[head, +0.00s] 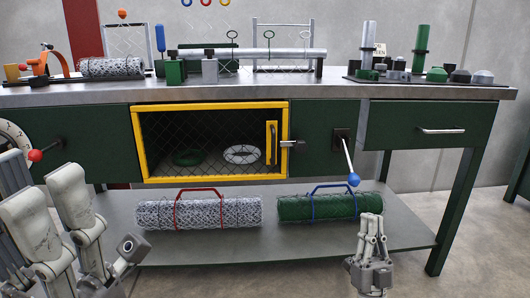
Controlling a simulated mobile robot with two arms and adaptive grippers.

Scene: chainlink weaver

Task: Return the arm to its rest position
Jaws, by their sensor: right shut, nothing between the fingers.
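My right gripper (371,222) is in the lower right of the head view, its fingers pointing up and close together. It is shut and empty. It appears in front of the workbench's lower shelf (300,235), just below the right end of a green mesh roll (310,208) with a blue handle. I see no contact with the roll. Grey links of my left arm (75,200) fill the lower left corner, close to the camera. The state of the left gripper's fingers is unclear there.
The workbench top (330,88) carries tools, posts and mesh pieces. Below it are a yellow-framed mesh door (215,181), a blue-knobbed lever (353,180), a drawer (428,125) and a red-handled grey mesh roll (200,213). Floor at the lower right (480,255) is clear.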

